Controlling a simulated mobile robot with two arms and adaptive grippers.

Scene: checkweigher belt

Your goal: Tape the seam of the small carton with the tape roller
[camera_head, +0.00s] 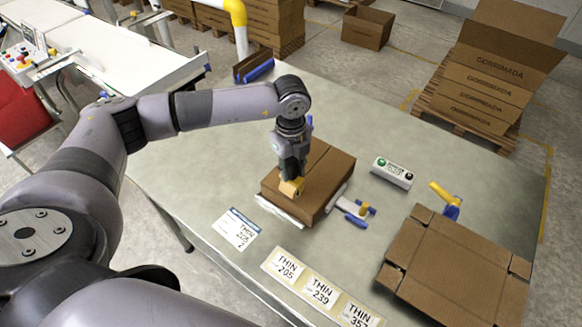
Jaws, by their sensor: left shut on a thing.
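The small carton (327,182) is a closed brown box on the grey table, with white bars low along its near and right sides. My left gripper (291,180) points down over the near left part of its top. It is shut on a small yellow thing (291,189), which looks like the tape roller; the fingers hide much of it. The yellow thing is at or just above the carton's top; I cannot tell if it touches. The seam is not clearly visible. My right gripper is not in view.
A blue-and-white clamp-like part (353,211) sits right of the carton. A button box (392,173), a yellow-and-blue handled tool (446,199) and a flat open carton (455,268) lie further right. Printed labels (320,289) lie at the near edge.

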